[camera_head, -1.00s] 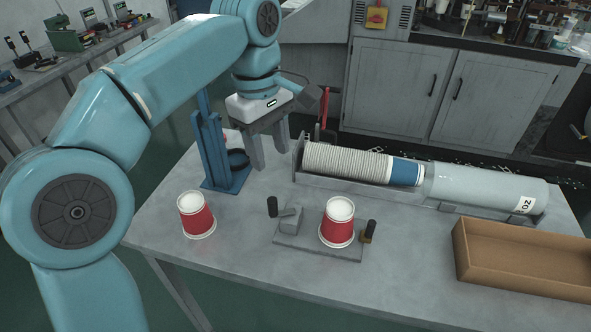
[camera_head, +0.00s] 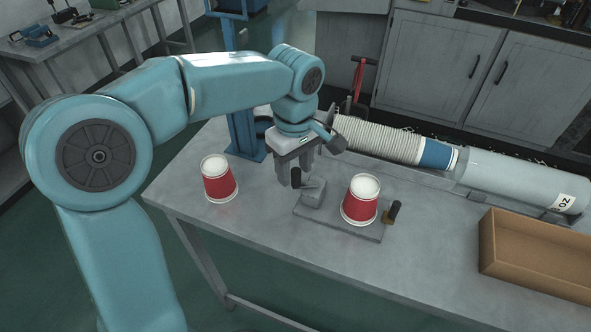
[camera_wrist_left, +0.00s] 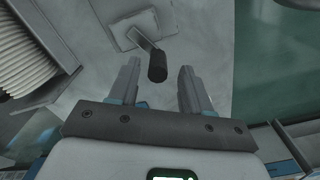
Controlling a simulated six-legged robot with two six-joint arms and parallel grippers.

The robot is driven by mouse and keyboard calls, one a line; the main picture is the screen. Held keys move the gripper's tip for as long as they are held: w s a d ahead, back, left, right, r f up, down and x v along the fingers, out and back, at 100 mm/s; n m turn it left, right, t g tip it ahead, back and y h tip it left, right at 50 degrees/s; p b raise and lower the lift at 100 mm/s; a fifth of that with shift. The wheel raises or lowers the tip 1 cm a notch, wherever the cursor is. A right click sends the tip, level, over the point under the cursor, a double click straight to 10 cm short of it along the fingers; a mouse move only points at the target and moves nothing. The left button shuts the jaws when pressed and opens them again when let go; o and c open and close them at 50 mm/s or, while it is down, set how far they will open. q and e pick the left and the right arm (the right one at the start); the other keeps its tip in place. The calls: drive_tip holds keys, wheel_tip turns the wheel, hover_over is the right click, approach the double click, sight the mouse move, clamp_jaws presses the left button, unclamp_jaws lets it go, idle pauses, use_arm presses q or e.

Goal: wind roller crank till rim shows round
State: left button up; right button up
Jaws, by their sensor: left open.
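My left gripper (camera_head: 297,172) is open, pointing down at the black crank handle (camera_head: 296,178) of the roller fixture. In the left wrist view the open jaws (camera_wrist_left: 161,68) have the crank handle (camera_wrist_left: 157,66) between their tips, with gaps on both sides. The crank arm runs to a grey block (camera_head: 313,193) on the fixture's base plate (camera_head: 325,222). A red cup (camera_head: 359,206) with a white top stands on the plate, right of the block. I cannot tell its rim's shape. My right gripper is not in view.
Another red cup (camera_head: 218,185) stands on the table to the left. A small black knob (camera_head: 394,210) is at the plate's right end. Behind lie a stack of white cups (camera_head: 375,138) and a grey cylinder (camera_head: 520,180). A cardboard box (camera_head: 530,270) sits at right. The front table is clear.

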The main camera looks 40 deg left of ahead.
use_arm(q)
drive_tip(key=shift+w+f, duration=0.2)
drive_tip(key=shift+f, duration=0.5)
drive_tip(key=shift+s, duration=0.2)
drive_tip(key=shift+w, duration=0.15)
clamp_jaws()
